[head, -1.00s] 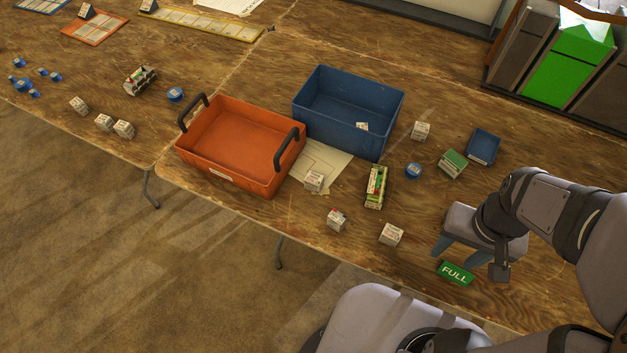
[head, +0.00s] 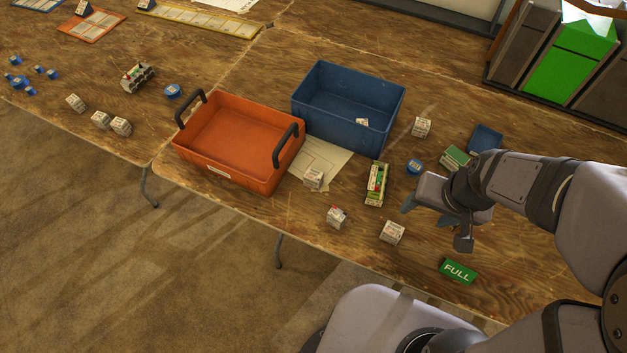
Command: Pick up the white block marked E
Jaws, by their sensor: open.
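Several white blocks with small markings lie on the wooden table; the letters are too small to read, so I cannot tell which is marked E. One white block (head: 392,232) is near the front edge, just below and left of my gripper. Another white block (head: 337,217) is further left, and one (head: 313,177) sits on a paper sheet by the orange crate. A white block (head: 421,127) lies further back, and one (head: 361,122) is inside the blue bin. My gripper (head: 428,215) is open and empty above the table, apart from the blocks.
An orange crate (head: 218,170) with black handles and a blue bin (head: 343,140) stand mid-table. A green-and-white box (head: 376,184), a blue round piece (head: 414,166), a green-topped block (head: 455,157) and a green FULL sign (head: 458,271) lie around my gripper. More white blocks (head: 121,126) are on the left table.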

